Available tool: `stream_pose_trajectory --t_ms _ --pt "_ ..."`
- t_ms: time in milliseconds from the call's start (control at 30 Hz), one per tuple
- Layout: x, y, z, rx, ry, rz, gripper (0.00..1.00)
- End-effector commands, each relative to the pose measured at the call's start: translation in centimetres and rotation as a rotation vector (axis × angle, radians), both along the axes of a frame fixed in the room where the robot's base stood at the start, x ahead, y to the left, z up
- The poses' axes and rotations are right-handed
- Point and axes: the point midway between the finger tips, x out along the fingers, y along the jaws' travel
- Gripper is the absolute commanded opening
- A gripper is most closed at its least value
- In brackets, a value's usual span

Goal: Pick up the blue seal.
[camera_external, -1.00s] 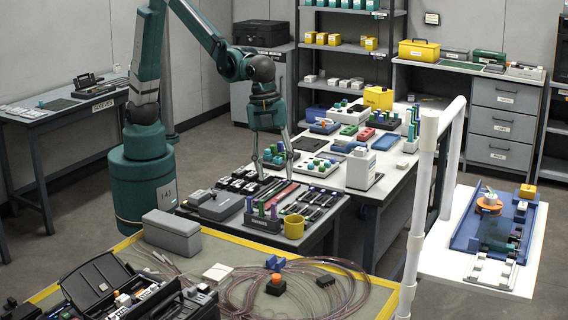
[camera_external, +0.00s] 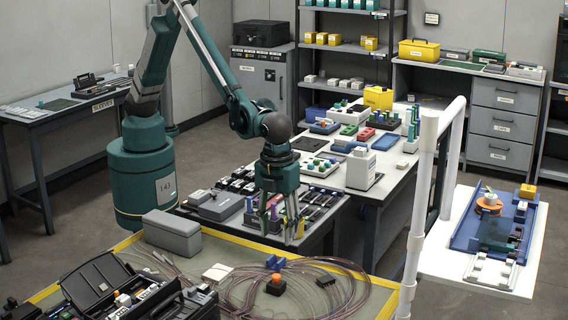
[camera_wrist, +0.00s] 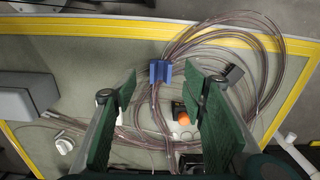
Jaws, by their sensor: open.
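A small blue block (camera_external: 275,262), which looks like the blue seal, lies on the grey-green mat (camera_external: 200,256) of the yellow-edged front table, beside the cable coil. In the wrist view the blue block (camera_wrist: 160,72) shows between and beyond my fingers, against the clear cables. My gripper (camera_external: 282,234) is open and empty, pointing down above and behind the blue block, apart from it. The wrist view shows its two green fingers (camera_wrist: 160,94) spread wide on either side. Whether the block touches the cables is unclear.
A black block with an orange knob (camera_external: 276,286) sits close in front of the blue block. Clear cables (camera_external: 335,268) coil around it. A white square piece (camera_external: 217,272), a grey box (camera_external: 172,232) and an open black case (camera_external: 110,285) lie to the left.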

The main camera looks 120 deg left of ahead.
Motion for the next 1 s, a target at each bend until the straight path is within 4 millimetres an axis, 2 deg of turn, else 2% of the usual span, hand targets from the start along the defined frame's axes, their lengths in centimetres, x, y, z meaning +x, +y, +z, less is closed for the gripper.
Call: stream_pose_trajectory --t_ms 200,567,1000 --pt "0.3 -0.8 -1.0 0.005 0.010 -0.027 0.43" --pt "0.3 -0.8 -1.2 0.005 0.010 -0.027 0.43" --pt "0.3 -0.7 -3.7 0.005 0.010 -0.027 0.43"
